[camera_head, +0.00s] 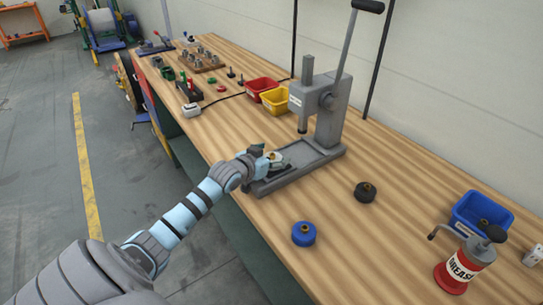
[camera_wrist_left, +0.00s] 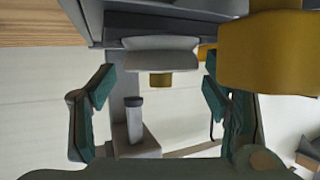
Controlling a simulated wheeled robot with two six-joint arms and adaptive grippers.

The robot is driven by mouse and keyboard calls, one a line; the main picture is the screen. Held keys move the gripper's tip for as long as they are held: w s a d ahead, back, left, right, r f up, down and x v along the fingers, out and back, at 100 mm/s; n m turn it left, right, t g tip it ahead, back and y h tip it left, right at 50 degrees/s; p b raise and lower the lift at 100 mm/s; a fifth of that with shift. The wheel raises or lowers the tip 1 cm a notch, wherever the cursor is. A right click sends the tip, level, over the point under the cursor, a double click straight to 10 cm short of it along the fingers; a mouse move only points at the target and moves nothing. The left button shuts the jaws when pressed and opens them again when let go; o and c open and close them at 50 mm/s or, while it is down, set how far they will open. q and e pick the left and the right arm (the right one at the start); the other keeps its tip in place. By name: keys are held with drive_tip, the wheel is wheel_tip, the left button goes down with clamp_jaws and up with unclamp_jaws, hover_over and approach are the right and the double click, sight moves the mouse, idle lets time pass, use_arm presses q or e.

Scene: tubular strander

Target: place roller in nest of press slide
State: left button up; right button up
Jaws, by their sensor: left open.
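The press (camera_head: 325,110) stands on the bench, its lever raised, with a grey slide and base (camera_head: 285,178) in front of it. My left gripper (camera_head: 268,157) is at the near end of the slide. In the left wrist view its two green-lined fingers (camera_wrist_left: 160,95) are apart. A pale grey roller (camera_wrist_left: 160,55) with a brass hub shows between them, apart from both fingers, against the dark slide (camera_wrist_left: 160,18). In the head view the roller (camera_head: 276,158) is partly hidden by the gripper. I cannot tell whether it is fully seated in the nest.
A blue roller (camera_head: 304,234) and a black roller (camera_head: 365,192) stand apart on the bench. A blue bin (camera_head: 480,212) and a grease can (camera_head: 463,268) are at the right. A large yellow part (camera_wrist_left: 268,55) is close to the wrist camera.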

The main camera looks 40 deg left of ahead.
use_arm(q)
drive_tip(key=shift+r, duration=0.1)
drive_tip(key=shift+s+r, duration=0.15)
drive_tip(key=shift+s, duration=0.15)
drive_tip(key=p+v, duration=0.5)
drive_tip(key=v, duration=0.6)
drive_tip(key=shift+s, duration=0.1)
